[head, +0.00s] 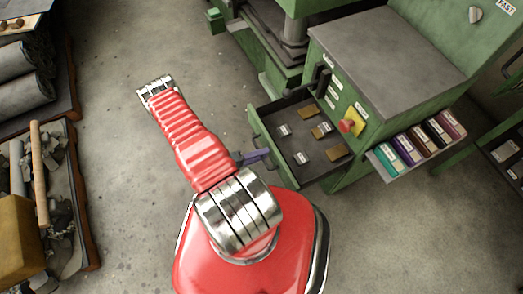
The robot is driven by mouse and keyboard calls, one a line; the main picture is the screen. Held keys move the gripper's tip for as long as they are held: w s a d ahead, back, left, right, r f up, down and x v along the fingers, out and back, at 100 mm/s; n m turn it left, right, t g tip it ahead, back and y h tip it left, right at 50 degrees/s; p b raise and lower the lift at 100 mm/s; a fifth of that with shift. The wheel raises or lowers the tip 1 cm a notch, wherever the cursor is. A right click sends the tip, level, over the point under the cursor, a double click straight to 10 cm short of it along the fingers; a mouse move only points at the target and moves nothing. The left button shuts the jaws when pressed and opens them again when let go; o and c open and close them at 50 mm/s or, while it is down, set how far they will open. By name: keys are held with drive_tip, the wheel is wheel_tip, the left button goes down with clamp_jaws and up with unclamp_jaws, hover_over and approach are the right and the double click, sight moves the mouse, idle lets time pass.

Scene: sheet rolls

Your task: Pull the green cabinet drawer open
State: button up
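The green cabinet (385,65) stands at the upper right with a grey top. Its drawer (272,150) stands out from the cabinet, so its dark inside shows. Several small light and brown pieces lie in the drawer. A small dark, purplish part, which looks like my gripper (253,156), is at the outer face of the drawer front. My red arm link hides what lies behind it on the left. The fingers are too small and covered to tell whether they are shut on a handle.
A shelf of coloured binders (418,144) juts from the cabinet's right side. A yellow box with a red button (347,126) is on the cabinet face. Racks with grey rolls (25,80) and a bin of scraps (55,190) stand at the left. The concrete floor between is clear.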

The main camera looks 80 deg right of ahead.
drive_tip(key=shift+w, duration=0.1)
drive_tip(key=v, duration=1.3)
drive_tip(key=shift+w+a, duration=0.2)
drive_tip(key=shift+a, duration=0.1)
idle(0.5)
